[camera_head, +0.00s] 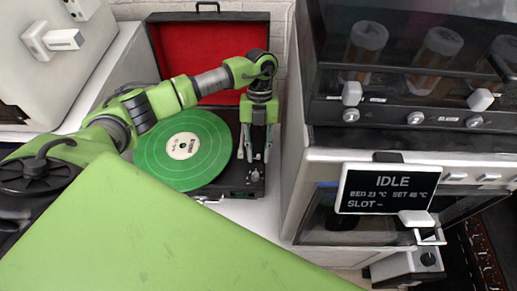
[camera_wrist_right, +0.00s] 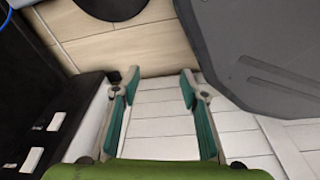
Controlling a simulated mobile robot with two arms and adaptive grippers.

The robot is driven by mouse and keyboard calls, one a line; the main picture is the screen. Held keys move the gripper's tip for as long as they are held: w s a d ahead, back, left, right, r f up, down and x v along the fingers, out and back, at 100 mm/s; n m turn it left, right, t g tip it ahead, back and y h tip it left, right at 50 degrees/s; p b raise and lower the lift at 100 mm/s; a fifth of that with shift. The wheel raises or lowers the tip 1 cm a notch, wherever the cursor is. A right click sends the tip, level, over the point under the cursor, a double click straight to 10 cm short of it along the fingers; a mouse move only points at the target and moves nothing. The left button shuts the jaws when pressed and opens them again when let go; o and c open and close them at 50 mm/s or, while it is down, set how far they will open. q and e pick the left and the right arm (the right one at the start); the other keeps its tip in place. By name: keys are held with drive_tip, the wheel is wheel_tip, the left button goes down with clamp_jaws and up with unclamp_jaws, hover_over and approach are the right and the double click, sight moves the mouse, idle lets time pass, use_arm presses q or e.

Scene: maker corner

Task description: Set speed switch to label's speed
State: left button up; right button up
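An open case record player (camera_head: 231,190) has a green record (camera_head: 160,160) on it. The record's pale centre label (camera_head: 184,146) carries dark print too small to read. My left gripper (camera_head: 254,157) points down over the deck's right side, beside the record. Its fingers are apart and I see nothing held between them. A small pale part (camera_head: 254,176) shows at the deck's front right corner, just below the fingertips; I cannot tell whether it is the speed switch or how it is set. My right gripper (camera_wrist_right: 160,78) is open and empty in the right wrist view.
The player's red-lined lid (camera_head: 228,52) stands open behind. A grey machine (camera_head: 300,185) with a screen reading IDLE (camera_head: 388,189) stands close on the right. A pale machine (camera_head: 75,75) is at the left. The right wrist view shows pale floor planks (camera_wrist_right: 160,130).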

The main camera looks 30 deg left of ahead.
use_arm(q)
drive_tip(key=shift+w+r, duration=0.1)
drive_tip(key=v, duration=1.2)
idle(0.4)
